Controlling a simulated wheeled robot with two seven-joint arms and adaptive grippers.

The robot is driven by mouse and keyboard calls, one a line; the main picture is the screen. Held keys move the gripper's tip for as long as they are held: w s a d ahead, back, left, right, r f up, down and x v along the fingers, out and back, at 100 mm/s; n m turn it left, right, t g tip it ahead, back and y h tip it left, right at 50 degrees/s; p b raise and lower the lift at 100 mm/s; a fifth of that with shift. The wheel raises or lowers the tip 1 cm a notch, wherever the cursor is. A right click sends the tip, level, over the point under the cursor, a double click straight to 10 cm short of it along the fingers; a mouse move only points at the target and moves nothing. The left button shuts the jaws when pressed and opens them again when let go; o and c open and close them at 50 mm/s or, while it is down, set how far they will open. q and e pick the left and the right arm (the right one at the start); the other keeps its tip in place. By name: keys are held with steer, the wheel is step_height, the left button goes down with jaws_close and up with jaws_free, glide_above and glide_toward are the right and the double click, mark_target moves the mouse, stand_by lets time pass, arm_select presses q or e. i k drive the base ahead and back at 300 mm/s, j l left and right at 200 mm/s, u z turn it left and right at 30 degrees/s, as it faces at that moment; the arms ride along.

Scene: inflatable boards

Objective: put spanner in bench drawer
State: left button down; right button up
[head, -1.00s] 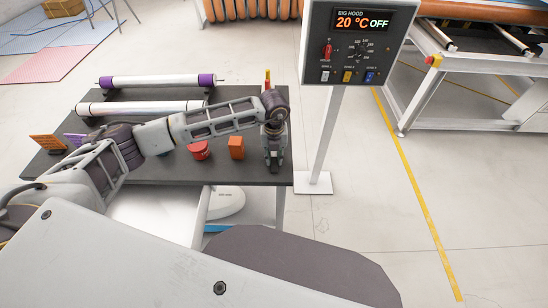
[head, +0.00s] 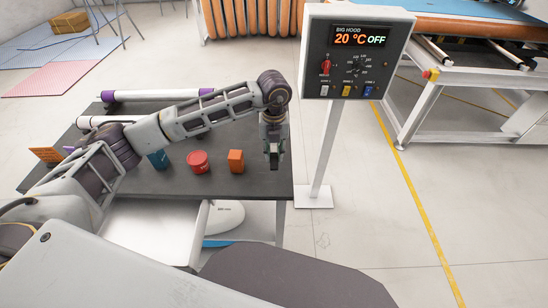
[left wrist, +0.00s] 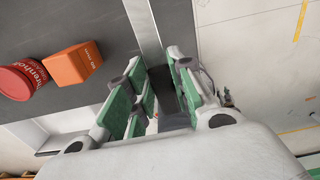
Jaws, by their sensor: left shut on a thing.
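My left gripper (head: 273,162) points down over the right end of the dark bench (head: 225,184), right of the orange box. In the left wrist view its green-padded fingers (left wrist: 160,100) stand close on a dark piece (left wrist: 176,122), mostly hidden; I take it to be the spanner, though its shape cannot be made out. A white surface (head: 150,230) shows below the bench's front edge; I cannot tell whether it is the drawer. My right gripper is not in view.
An orange box (head: 236,161), a red tin (head: 198,162) and a blue item (head: 158,159) stand on the bench. White rolls (head: 155,96) lie at its back. A control box on a post (head: 358,55) stands to the right.

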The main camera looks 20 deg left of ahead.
mark_target(159, 228)
steer(key=k+j, duration=0.1)
steer(key=k, duration=0.4)
steer(key=k+j, duration=0.1)
steer(key=k, duration=0.4)
